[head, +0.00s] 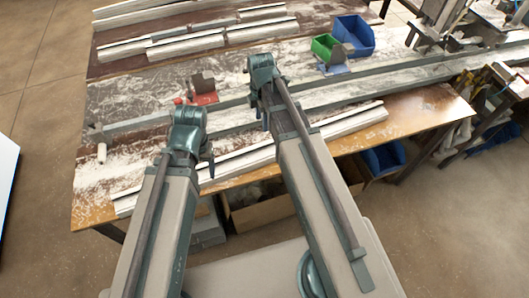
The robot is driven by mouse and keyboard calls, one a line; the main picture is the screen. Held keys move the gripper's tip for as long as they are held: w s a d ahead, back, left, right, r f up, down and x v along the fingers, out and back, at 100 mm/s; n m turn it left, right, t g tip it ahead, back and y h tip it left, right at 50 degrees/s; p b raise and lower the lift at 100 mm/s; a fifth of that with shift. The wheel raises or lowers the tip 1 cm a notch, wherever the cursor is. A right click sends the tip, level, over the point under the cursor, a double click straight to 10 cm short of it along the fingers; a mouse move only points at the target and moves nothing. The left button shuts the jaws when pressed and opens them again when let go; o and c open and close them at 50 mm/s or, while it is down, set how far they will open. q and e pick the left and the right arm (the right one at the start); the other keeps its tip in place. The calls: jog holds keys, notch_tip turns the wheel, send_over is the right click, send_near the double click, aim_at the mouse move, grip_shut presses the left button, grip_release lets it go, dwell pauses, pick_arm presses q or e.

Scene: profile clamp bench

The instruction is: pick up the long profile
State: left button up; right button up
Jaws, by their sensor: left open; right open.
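A long white profile (345,123) lies along the front edge of the bench, from lower left to right. My arms hide parts of it. My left gripper (208,166) points down over the left half of this profile, close to it in the picture; I cannot tell whether it touches. My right gripper (262,117) is further back and to the right, behind the profile in the picture. Both grippers are open, with nothing seen between their fingers, though they are small and partly hidden by my arms.
A long grey rail (400,76) crosses the bench behind the profile. Shorter white profiles (186,45) lie at the back. A red-based clamp (203,92), a green bin (325,48) and a blue bin (353,36) stand on the dusty top (125,95). A cardboard box (262,213) is below.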

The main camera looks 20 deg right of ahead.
jog(key=b, duration=0.8)
send_over(262, 143)
notch_tip(262, 143, down, 8)
jog(key=shift+s+f, duration=0.15)
jog(key=shift+f, duration=0.05)
notch_tip(262, 143, down, 5)
jog(key=b, duration=0.5)
jog(key=shift+d+f, duration=0.1)
jog(key=shift+f, duration=0.05)
grip_shut()
dwell(0.6)
